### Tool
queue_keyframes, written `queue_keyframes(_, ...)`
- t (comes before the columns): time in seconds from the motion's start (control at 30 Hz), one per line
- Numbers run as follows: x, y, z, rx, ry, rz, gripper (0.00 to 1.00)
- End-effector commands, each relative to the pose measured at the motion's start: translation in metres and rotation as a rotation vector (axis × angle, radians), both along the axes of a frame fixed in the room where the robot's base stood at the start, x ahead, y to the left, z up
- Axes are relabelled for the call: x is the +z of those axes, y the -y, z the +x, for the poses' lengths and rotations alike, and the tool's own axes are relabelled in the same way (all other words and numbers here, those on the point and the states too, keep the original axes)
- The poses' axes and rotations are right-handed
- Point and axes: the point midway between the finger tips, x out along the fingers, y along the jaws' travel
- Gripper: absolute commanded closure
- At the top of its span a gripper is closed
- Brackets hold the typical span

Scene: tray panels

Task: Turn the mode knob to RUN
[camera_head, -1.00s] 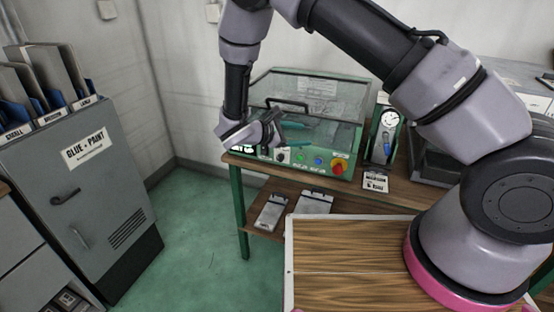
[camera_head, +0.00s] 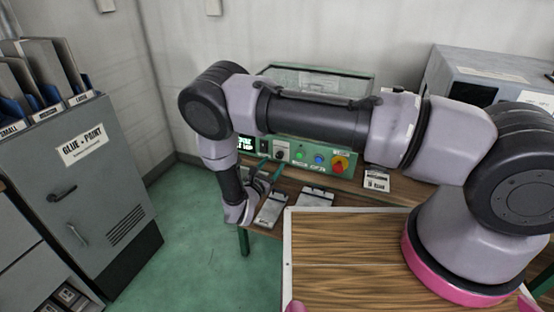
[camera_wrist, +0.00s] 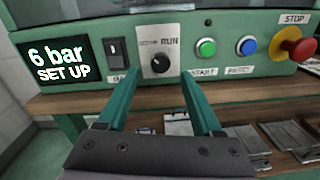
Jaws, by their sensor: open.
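The mode knob (camera_wrist: 160,62) is a round black knob on a white plate, with RUN printed at its upper right and a smaller label at its left. A short pale mark shows on its face, but its exact direction is hard to tell. The display (camera_wrist: 62,64) reads "6 bar SET UP". My gripper (camera_wrist: 160,76) is open and empty, its two green fingers pointing at the panel, one tip low on each side of the knob; contact is not visible. In the head view my gripper (camera_head: 271,166) is just below and in front of the knob (camera_head: 281,151).
A black rocker switch (camera_wrist: 115,51) is left of the knob. A green button (camera_wrist: 206,47), a blue button (camera_wrist: 247,45) and a red STOP button (camera_wrist: 292,43) are to its right. The wooden bench edge (camera_wrist: 250,87) runs below, with grey metal pieces (camera_head: 271,210) on the lower shelf.

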Motion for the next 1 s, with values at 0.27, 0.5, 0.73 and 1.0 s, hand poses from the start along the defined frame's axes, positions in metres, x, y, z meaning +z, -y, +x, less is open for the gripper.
queue_keyframes(0.27, 0.000, 0.015, 0.036, -0.002, 0.000, 0.000, 0.33)
queue_keyframes(0.5, 0.000, 0.018, 0.042, -0.001, 0.000, 0.000, 0.33)
queue_keyframes(0.73, 0.000, 0.018, 0.042, -0.001, 0.000, 0.000, 0.64)
queue_keyframes(1.0, 0.000, 0.018, 0.042, -0.001, 0.001, 0.003, 1.00)
